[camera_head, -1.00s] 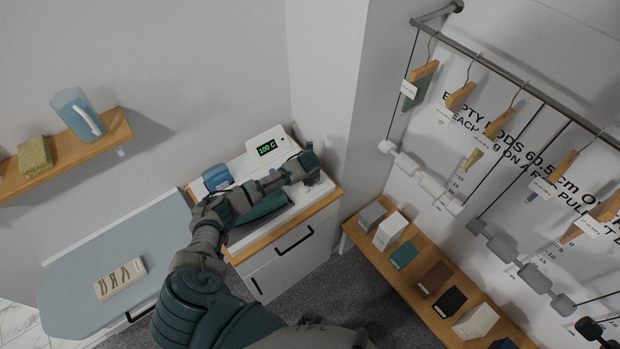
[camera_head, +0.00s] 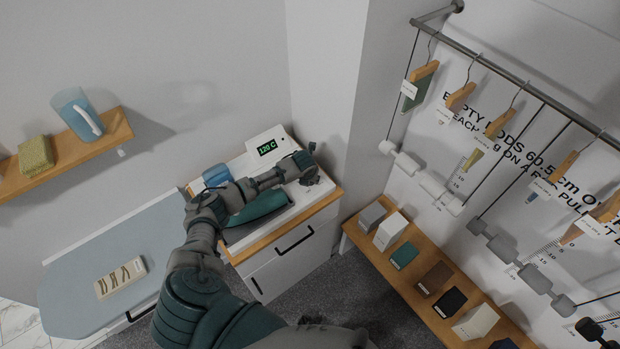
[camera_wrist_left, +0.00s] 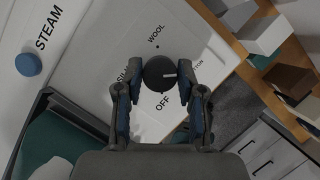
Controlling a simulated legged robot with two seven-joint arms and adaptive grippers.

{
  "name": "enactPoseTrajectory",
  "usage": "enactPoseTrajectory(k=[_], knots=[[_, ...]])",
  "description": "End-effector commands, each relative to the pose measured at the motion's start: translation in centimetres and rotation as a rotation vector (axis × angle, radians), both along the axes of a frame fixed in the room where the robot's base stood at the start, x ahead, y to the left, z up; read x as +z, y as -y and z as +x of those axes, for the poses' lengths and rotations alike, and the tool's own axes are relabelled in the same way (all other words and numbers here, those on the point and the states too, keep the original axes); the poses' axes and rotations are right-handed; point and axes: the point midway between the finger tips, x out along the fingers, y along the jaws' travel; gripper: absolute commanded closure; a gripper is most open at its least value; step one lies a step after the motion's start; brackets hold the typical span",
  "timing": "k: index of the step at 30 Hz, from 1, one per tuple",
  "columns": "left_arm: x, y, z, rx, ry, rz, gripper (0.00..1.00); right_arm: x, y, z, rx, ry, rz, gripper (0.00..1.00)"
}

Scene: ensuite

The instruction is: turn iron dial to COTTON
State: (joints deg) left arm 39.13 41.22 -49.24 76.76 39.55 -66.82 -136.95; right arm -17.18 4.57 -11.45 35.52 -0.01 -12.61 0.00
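The iron dial (camera_wrist_left: 157,76) is a dark round knob with a white pointer mark on a white panel in the left wrist view. The mark points right, towards a partly hidden label ending in "TON". WOOL is above the dial, OFF below, and a partly covered SILK label at left. My left gripper (camera_wrist_left: 161,68) has its fingertips closed in on both sides of the dial. In the head view my left gripper (camera_head: 306,168) is over the right end of the white cabinet top and hides the dial. The display (camera_head: 268,147) reads 120 C. My right gripper is not in view.
A blue STEAM button (camera_wrist_left: 28,64) is on the panel. An ironing board (camera_head: 80,300) is at left. A wooden bench (camera_head: 415,262) with several blocks stands right.

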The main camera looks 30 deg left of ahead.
Motion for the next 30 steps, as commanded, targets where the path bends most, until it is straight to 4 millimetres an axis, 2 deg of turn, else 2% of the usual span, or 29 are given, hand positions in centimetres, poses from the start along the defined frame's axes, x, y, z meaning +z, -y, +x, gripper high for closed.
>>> enactPoseTrajectory(k=[1,2,14,17,24,30], knots=[[-0.2,0.0,-0.1,-0.001,-0.003,0.0,0.46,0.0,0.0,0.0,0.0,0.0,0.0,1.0],[-0.2,0.0,-0.1,0.0,-0.003,0.0,0.39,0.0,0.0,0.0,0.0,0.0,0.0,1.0],[0.8,0.0,-0.2,0.001,0.003,-0.001,0.39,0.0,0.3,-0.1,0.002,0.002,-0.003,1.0],[2.2,0.1,-0.8,0.0,0.005,0.0,0.39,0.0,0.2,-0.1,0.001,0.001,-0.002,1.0],[7.2,0.7,-2.7,0.0,0.003,0.0,0.39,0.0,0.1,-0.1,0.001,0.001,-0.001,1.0],[10.1,1.0,-3.9,0.001,0.0,-0.001,0.39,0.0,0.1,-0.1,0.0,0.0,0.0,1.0]])
